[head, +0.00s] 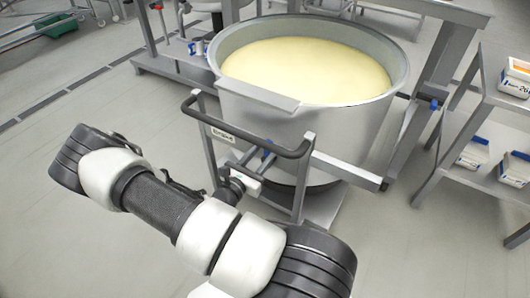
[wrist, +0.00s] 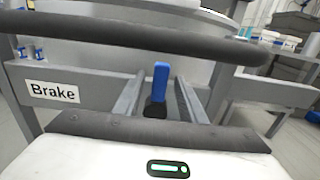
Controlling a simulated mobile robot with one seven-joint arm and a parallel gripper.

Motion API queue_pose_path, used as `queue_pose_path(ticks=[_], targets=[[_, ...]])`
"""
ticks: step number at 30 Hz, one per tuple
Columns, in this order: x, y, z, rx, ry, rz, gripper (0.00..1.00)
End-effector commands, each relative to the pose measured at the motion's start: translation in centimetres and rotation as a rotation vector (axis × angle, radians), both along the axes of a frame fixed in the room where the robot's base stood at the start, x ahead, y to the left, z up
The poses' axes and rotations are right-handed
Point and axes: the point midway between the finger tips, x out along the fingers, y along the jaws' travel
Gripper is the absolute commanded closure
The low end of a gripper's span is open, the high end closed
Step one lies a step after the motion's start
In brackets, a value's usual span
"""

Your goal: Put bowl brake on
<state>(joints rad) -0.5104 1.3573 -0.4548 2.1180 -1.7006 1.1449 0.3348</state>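The large steel bowl (head: 255,112), full of pale yellow dough or batter, stands on a wheeled frame with a dark push handle (head: 245,143). A "Brake" label (wrist: 54,91) is on the frame's crossbar in the wrist view. My gripper (head: 246,181) is low at the handle side, close to the lever. In the wrist view its white body lies before the lever.
The push handle (wrist: 150,32) crosses above the lever. A metal shelf with boxes (head: 474,153) stands at the right. Steel tables and framing stand behind the bowl. The floor (head: 60,235) at the left is clear.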

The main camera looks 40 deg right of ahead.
Motion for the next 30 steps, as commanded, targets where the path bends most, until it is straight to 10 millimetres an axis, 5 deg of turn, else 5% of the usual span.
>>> queue_pose_path(ticks=[12, 19, 30], targets=[[0.34, -0.88, 0.02, 0.000, 0.000, -0.001, 0.62], [0.32, -0.86, 0.02, 0.000, 0.000, -0.001, 1.00], [0.37, -0.53, 0.05, 0.009, -0.021, -0.001, 1.00]])
